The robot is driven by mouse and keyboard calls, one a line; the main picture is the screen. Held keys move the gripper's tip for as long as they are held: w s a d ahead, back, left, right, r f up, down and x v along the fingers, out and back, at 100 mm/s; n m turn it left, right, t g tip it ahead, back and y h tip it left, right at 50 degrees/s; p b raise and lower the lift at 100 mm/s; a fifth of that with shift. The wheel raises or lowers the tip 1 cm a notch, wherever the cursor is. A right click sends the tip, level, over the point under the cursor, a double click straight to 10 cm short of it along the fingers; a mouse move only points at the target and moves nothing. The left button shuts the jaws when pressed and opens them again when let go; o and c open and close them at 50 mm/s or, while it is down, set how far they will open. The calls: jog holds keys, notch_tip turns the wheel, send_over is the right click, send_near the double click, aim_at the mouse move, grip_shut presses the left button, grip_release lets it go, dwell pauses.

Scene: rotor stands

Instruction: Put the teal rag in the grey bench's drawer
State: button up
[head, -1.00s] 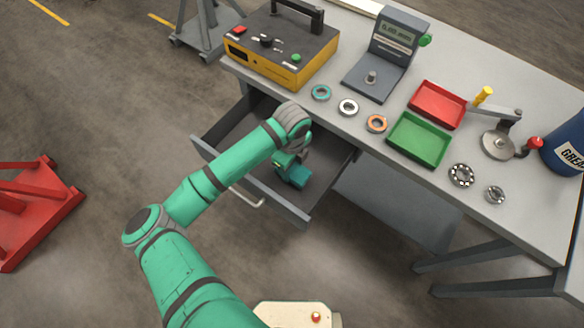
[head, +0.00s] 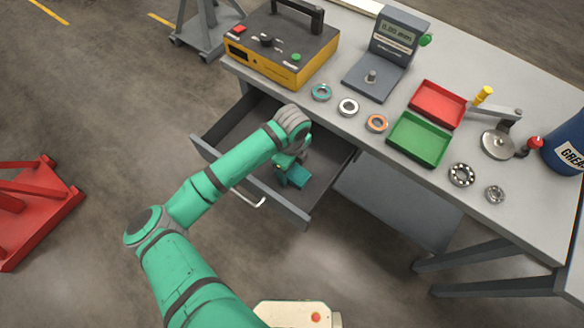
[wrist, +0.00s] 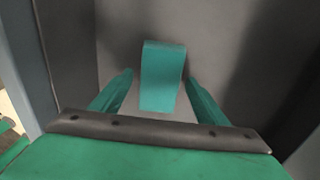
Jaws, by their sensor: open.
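The grey bench's drawer (head: 309,208) is pulled open below the bench top. The teal rag (wrist: 162,75) is in the drawer, between and a little beyond my fingers in the wrist view. It shows in the head view (head: 297,177) just past my gripper (head: 287,163), which reaches down into the drawer. In the wrist view my gripper (wrist: 158,97) is open, with a finger on each side of the rag and a gap beside each. Whether the rag rests fully on the drawer floor is hard to tell.
The grey bench top (head: 345,112) holds a yellow tester (head: 281,48), a gauge stand (head: 387,55), several bearing rings, a red tray (head: 437,104) and a green tray (head: 419,139). A blue grease drum (head: 566,142) stands at right. A red stand (head: 38,213) is on the floor at left.

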aim_at(292, 171)
notch_tip(292, 171, up, 12)
dwell(0.4)
jog(key=shift+f, duration=0.1)
dwell(0.3)
